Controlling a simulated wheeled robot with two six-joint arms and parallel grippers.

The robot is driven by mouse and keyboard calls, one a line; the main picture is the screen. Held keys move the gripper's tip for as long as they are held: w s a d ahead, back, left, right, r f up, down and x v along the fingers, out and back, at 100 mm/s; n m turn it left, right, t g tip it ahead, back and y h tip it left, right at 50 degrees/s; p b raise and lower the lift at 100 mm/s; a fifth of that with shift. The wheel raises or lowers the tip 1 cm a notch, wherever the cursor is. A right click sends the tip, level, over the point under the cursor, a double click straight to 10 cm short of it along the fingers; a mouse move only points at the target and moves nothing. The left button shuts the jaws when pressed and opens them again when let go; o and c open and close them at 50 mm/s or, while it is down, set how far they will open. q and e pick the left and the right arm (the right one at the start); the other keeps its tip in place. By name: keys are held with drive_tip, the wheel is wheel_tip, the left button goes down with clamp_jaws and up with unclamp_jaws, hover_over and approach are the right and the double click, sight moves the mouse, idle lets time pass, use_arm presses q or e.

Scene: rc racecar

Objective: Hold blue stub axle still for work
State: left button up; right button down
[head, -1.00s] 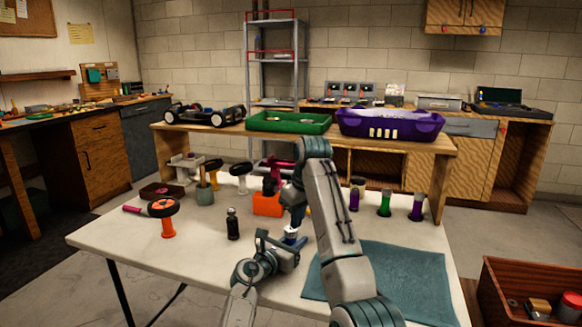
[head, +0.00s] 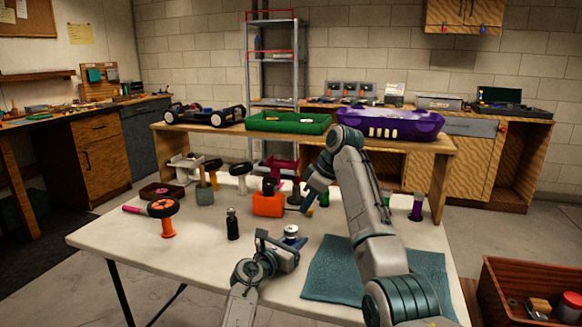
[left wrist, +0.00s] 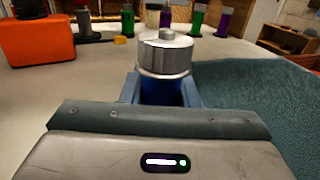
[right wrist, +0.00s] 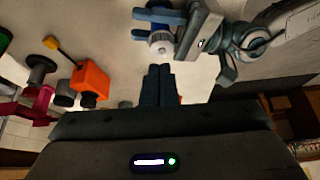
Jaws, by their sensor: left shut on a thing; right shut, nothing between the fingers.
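The blue stub axle (left wrist: 160,92) stands upright between the fingers of my left gripper (left wrist: 160,95), with a round silver metal piece (left wrist: 165,52) on top. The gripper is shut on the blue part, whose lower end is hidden. In the head view my left gripper (head: 284,247) holds the axle (head: 291,238) low over the white table. In the right wrist view the silver top (right wrist: 160,42) shows beyond my right fingers. My right gripper (right wrist: 157,86) is shut and empty, apart from the axle. In the head view the right gripper (head: 308,204) is behind and above it.
An orange box (head: 267,205) stands just left of my right gripper. A black bottle (head: 233,224) and a wheel on an orange stand (head: 166,215) are further left. A teal mat (head: 335,275) lies at right. Coloured stands line the table's back. Bare tabletop lies at front left.

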sight(291, 231)
wheel_tip(291, 231, down, 7)
drive_tip(key=shift+w+d+n+y, duration=0.15)
drive_tip(key=shift+n+y, duration=0.15)
drive_tip(key=shift+r, duration=0.1)
drive_tip(key=shift+a, duration=0.35)
idle(0.8)
